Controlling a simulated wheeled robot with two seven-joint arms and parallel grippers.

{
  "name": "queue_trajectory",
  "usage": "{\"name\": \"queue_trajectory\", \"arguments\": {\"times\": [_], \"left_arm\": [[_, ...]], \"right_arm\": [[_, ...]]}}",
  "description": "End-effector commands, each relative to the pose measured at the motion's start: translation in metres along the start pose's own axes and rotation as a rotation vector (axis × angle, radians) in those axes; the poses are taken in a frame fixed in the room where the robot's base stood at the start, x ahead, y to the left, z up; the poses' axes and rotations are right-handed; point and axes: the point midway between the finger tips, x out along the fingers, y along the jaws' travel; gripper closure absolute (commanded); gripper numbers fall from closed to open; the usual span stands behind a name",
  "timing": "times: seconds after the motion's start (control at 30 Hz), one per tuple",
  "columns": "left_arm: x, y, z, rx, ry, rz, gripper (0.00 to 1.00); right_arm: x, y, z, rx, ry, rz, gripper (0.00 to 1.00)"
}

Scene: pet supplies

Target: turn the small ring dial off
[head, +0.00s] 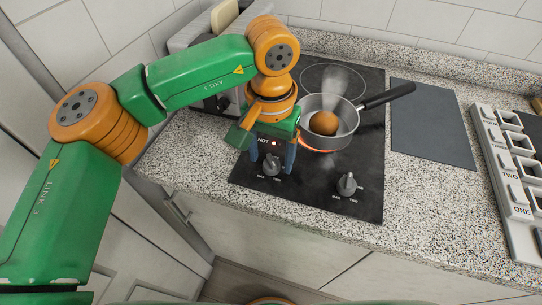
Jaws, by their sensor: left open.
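A black cooktop (320,196) is set into the counter, with two dials on its front strip. The left dial (271,164) sits between the fingers of my left gripper (273,168), which is open and points down over it. Whether the fingers touch the dial I cannot tell. The right dial (347,184) stands free. Which dial belongs to the small ring I cannot read. A red light shows beside the word HOT. A steel pan (343,108) holding a brown ball (323,123) stands on an orange-glowing ring. My right gripper is not in view.
The pan's black handle (388,96) reaches right over the cooktop edge. A toaster-like appliance (205,33) with bread stands behind my left arm. A dark mat (431,123) and a labelled white rack (507,180) lie to the right. Counter in front of the mat is clear.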

Motion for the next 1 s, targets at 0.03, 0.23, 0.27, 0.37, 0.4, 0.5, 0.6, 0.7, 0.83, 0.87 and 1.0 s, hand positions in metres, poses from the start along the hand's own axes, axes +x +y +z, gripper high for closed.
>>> {"name": "queue_trajectory", "arguments": {"times": [0.03,0.23,0.27,0.37,0.4,0.5,0.6,0.7,0.83,0.87,1.0], "left_arm": [[0.006,0.000,0.001,0.000,-0.003,0.001,0.27],[0.017,0.000,0.000,-0.002,0.000,0.002,0.27],[0.017,0.000,0.000,-0.002,0.000,0.002,0.27],[0.016,0.000,0.000,-0.002,0.000,0.003,0.27],[0.016,0.001,0.000,-0.001,0.000,0.003,0.38],[0.016,0.001,0.000,-0.002,0.000,0.003,0.65],[0.016,0.001,0.000,-0.001,0.000,0.003,0.92],[0.016,0.001,0.000,-0.001,0.000,0.003,1.00],[0.016,0.001,0.000,-0.009,0.001,0.003,1.00],[0.016,0.001,0.000,-0.013,0.001,0.003,1.00],[0.017,0.001,0.000,-0.056,0.002,0.003,1.00]], "right_arm": [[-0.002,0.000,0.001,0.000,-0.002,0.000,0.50],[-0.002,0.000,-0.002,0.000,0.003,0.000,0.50],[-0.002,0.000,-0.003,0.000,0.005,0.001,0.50],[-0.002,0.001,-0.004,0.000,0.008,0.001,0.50],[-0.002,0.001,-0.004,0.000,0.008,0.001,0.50],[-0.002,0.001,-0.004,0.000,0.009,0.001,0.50],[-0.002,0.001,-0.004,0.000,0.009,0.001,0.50],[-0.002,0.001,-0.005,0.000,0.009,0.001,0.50],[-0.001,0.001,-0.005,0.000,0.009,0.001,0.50],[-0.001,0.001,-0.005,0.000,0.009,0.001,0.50],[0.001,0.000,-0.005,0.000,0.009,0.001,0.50]]}}
